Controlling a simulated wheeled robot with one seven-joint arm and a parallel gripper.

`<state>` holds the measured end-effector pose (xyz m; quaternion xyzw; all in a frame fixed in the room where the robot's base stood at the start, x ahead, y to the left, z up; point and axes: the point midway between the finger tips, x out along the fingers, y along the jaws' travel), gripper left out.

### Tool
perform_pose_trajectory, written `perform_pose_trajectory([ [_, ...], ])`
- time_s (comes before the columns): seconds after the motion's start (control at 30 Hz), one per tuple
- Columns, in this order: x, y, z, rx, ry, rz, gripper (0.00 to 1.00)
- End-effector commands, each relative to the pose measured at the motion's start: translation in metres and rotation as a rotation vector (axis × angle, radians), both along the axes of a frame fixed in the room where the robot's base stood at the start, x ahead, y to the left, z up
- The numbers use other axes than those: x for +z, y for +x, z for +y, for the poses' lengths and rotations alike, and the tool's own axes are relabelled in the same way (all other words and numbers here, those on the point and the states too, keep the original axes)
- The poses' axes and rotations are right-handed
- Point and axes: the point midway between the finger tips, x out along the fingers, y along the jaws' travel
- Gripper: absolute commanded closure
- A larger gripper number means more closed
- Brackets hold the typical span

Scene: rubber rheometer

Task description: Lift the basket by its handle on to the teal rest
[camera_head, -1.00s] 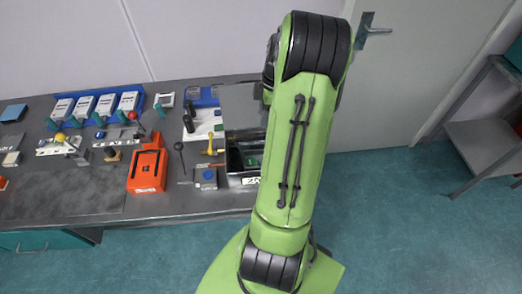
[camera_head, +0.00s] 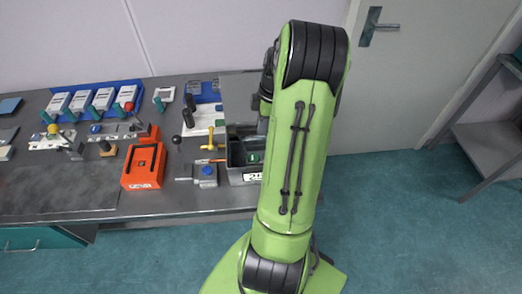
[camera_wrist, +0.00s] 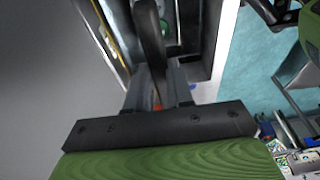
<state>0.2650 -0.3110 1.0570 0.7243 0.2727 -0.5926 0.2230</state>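A dark open-topped box with a pale labelled front (camera_head: 246,178) stands at the right of the bench, partly behind my arm; it may be the basket. A small green piece (camera_head: 253,158) shows inside it. In the wrist view, a dark upright curved bar (camera_wrist: 151,35) rises from the middle, in front of a pale-walled box (camera_wrist: 205,85) with a green spot inside. I cannot tell whether this bar is a handle. My gripper (camera_wrist: 160,88) shows there as grey parts close around the bar's foot; its grip is unclear. The head view hides it behind my arm. I cannot identify the teal rest.
An orange cradle (camera_head: 144,167), a grey block with a blue knob (camera_head: 207,172) and a yellow-handled tool (camera_head: 211,140) lie left of the box. Several white units stand in a blue rack (camera_head: 73,90). A grey shelf (camera_head: 490,145) stands far right, with open floor before it.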

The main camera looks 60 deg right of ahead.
Motion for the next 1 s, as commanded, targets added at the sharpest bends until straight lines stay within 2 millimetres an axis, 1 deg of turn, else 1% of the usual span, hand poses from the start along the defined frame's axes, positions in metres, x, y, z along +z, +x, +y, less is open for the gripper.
perform_pose_trajectory([
  [0.03, 0.000, 0.000, 0.000, 0.001, 0.000, 0.000, 0.94],
  [0.07, 0.000, 0.000, 0.000, 0.001, 0.000, 0.000, 0.99],
  [0.1, 0.000, 0.000, 0.000, 0.001, 0.000, 0.000, 1.00],
  [0.27, 0.003, 0.000, 0.000, 0.002, -0.002, -0.002, 1.00],
  [0.77, 0.031, 0.001, 0.000, 0.002, -0.002, -0.002, 1.00],
  [1.0, 0.031, 0.001, 0.000, 0.002, -0.001, -0.001, 1.00],
])
